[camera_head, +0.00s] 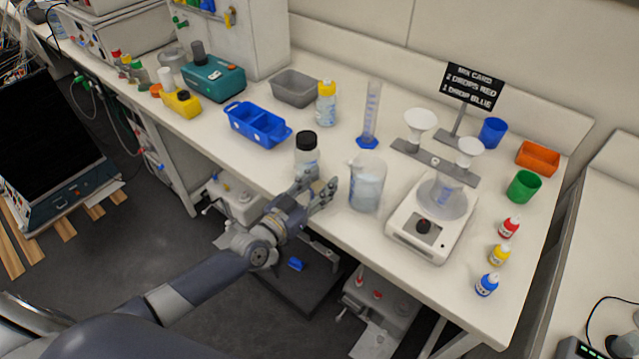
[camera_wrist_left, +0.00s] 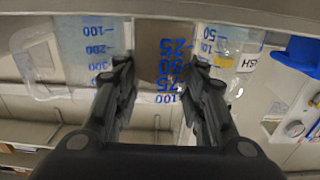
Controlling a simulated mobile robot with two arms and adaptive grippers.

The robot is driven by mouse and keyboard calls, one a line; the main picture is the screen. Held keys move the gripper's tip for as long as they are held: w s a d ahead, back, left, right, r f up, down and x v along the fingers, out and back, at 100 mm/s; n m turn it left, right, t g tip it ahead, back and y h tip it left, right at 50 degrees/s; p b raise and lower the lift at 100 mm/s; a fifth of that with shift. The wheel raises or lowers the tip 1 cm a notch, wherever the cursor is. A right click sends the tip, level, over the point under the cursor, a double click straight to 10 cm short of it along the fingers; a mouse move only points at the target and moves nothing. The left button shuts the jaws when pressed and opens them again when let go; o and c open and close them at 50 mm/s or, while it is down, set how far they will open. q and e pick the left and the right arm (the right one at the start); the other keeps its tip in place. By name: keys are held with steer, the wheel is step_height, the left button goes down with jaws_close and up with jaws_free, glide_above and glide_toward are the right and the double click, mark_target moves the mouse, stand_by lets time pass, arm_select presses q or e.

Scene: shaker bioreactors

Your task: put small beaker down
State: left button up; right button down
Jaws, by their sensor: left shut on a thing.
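My left gripper (camera_head: 320,192) is at the front edge of the bench, between the black-capped bottle (camera_head: 306,152) and the large beaker (camera_head: 367,186). It is shut on the small beaker (camera_wrist_left: 172,62), a clear vessel with blue marks from 25 to 100, between the fingers in the left wrist view. In the head view the small beaker is hardly visible against the fingers. I cannot tell whether its base touches the bench. The left wrist view shows the large beaker (camera_wrist_left: 62,62) on the left and the bottle (camera_wrist_left: 232,52) on the right, both close by. My right gripper is out of view.
The white bench top (camera_head: 325,150) is clear behind the gripper. A blue tray (camera_head: 232,114), a measuring cylinder (camera_head: 371,112) and a yellow-capped bottle (camera_head: 326,105) stand farther back. A stirrer (camera_head: 408,236) with a flask stands right of the large beaker.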

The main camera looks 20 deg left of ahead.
arm_select(q)
steer(key=shift+f, duration=0.15)
steer(key=o, duration=1.2)
steer(key=shift+r, duration=0.2)
steer(key=b+v, duration=0.1)
steer(key=v, duration=1.1)
